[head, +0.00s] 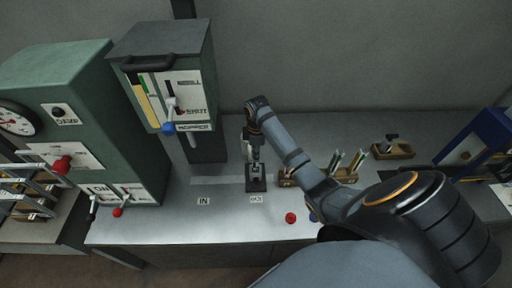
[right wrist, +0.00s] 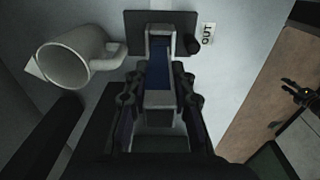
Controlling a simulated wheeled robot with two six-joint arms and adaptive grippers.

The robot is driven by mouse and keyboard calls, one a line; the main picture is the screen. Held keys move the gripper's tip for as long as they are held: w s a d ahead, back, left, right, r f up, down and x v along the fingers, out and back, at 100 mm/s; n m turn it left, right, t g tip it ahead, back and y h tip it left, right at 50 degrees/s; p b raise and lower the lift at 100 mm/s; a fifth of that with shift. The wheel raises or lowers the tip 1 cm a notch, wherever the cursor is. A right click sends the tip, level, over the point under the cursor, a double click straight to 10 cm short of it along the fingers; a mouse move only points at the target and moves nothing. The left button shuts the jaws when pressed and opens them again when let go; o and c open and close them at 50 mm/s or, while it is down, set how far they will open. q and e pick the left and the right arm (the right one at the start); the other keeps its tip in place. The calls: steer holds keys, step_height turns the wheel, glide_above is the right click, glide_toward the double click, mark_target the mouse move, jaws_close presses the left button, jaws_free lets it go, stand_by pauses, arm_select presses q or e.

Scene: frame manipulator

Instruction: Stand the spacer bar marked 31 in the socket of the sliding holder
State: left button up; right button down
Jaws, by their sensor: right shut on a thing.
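My right gripper (head: 255,152) points down over the dark base of the sliding holder (head: 256,185), behind the OUT label. In the right wrist view its fingers (right wrist: 158,85) are shut on a narrow bar with a blue face (right wrist: 158,70). The bar appears upright, in line with a grey frame on the holder's dark plate (right wrist: 134,17). No number can be read on it. I cannot tell whether its lower end is inside the socket or just above it. More bars (head: 358,158) stand in a wooden rack.
A grey mug-like cup (right wrist: 72,62) is close beside the gripper. A green cabinet box (head: 165,75) with levers stands behind left, with a larger gauge cabinet (head: 70,110) further left. A red knob (head: 291,217) is near the front edge.

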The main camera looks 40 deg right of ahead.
steer(key=shift+f, duration=0.3)
stand_by(0.5)
steer(key=c, duration=1.1)
jaws_free()
steer(key=shift+o, duration=0.2)
step_height(320, 180, up, 8)
steer(key=shift+f, duration=0.25)
steer(key=shift+d, duration=0.1)
